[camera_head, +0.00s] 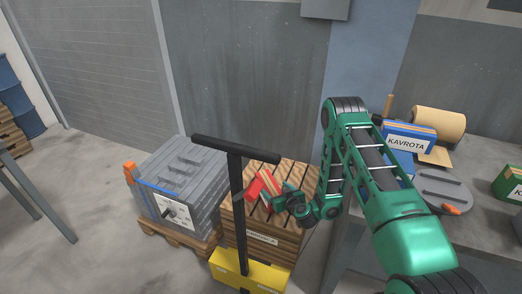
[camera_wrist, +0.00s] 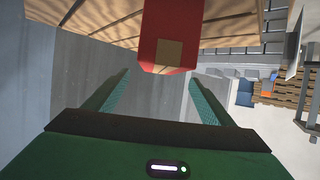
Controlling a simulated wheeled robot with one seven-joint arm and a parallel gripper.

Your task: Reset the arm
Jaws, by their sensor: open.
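My green arm reaches from the right in the head view, bent at a ribbed elbow. My gripper (camera_head: 273,196) is low over a slatted wooden crate (camera_head: 262,222). A red block with a tan patch (camera_wrist: 165,30) is ahead of the fingertips, at the top of that view. In the head view a red piece (camera_head: 254,188) shows beside the gripper at the crate top. I cannot tell whether the fingers touch it.
A grey bench (camera_head: 487,152) at right holds blue KAVROTA boxes (camera_head: 407,139), a brown roll and a grey lid.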

